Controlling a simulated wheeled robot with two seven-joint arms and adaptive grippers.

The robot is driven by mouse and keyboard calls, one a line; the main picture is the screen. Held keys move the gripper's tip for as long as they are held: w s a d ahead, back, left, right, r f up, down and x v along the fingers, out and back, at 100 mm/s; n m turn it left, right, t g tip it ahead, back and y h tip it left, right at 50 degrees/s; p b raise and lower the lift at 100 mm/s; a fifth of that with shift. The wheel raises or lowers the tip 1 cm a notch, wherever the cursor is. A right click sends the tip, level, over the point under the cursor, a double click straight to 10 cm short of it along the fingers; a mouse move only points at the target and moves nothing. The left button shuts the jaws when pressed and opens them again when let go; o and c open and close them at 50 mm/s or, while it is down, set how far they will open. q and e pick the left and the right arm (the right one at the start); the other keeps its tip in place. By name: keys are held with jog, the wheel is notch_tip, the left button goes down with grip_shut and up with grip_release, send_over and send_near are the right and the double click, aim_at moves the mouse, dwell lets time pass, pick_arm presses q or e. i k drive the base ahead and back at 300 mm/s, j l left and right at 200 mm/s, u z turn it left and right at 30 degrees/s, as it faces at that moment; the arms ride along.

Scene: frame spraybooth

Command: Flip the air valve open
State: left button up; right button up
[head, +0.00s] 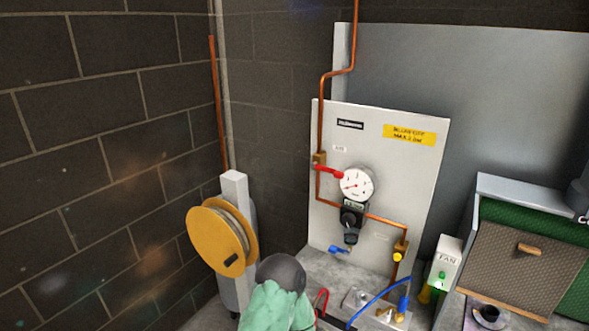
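A brass valve (319,159) sits on the vertical copper pipe at the left edge of a pale upright panel (410,190). Its red lever (329,171) points right, roughly level and crosswise to the pipe. A round white gauge (357,185) is just right of the lever, with a black regulator (351,218) below it. A small blue lever (339,249) is under the regulator. Neither of my grippers is in view, and nothing is seen touching the red lever.
A yellow hose reel (215,240) stands left of the panel. A dark rounded top over mint green (273,307) rises at bottom centre; I cannot tell what it is.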

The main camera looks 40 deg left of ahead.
aim_at(337, 174)
jog(key=u, duration=1)
jog(key=i+j, duration=0.1)
jog(key=j, duration=0.2)
